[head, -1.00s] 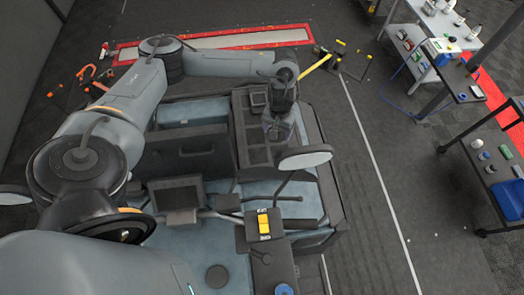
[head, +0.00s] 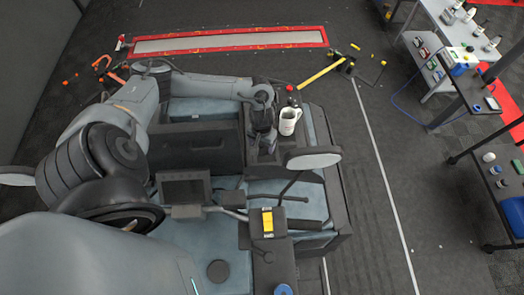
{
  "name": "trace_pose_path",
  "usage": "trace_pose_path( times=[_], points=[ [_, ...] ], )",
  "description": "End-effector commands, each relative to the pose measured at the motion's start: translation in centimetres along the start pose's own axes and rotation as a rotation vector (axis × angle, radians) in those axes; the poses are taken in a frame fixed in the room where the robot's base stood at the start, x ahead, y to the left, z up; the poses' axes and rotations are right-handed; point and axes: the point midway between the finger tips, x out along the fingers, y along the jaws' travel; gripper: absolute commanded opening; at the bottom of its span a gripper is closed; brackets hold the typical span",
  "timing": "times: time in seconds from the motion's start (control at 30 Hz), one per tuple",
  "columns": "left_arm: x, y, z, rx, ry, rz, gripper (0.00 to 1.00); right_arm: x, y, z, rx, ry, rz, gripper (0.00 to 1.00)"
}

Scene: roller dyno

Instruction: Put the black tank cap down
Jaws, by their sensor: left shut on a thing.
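My left gripper (head: 264,146) points down over the dark tray (head: 259,161) on the blue and black vehicle, just left of a white jug. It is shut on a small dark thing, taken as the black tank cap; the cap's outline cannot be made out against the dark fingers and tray. My right gripper is not in view.
The white jug (head: 289,121) stands close to the right of my left gripper, with a red-topped bottle (head: 291,97) behind it. A round mirror (head: 313,158) sticks out in front. Carts with bottles stand at right.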

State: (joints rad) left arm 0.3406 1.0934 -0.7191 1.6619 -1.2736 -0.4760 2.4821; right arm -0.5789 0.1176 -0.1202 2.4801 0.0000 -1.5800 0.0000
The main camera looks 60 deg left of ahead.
Motion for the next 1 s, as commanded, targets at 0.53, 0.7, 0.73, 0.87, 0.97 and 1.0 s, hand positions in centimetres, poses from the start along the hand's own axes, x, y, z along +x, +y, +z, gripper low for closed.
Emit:
trace_pose_path(
  times=[0.53,0.7,0.73,0.87,0.97,1.0],
  points=[
    [5.5,0.1,0.0,-0.001,-0.001,0.001,0.44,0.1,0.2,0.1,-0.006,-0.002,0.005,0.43],
    [6.2,0.1,-0.1,0.000,0.001,0.001,0.44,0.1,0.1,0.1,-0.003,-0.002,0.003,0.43],
    [6.2,0.1,-0.1,0.000,0.001,0.001,0.44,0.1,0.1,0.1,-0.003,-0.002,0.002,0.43],
    [6.2,0.1,-0.1,0.001,0.001,0.001,0.44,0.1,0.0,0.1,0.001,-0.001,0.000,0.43],
    [6.3,0.1,0.0,0.000,0.001,0.001,0.44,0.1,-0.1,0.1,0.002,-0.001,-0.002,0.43],
    [6.4,0.0,0.0,0.000,0.000,0.001,0.44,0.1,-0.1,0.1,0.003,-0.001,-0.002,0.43]
  ],
)
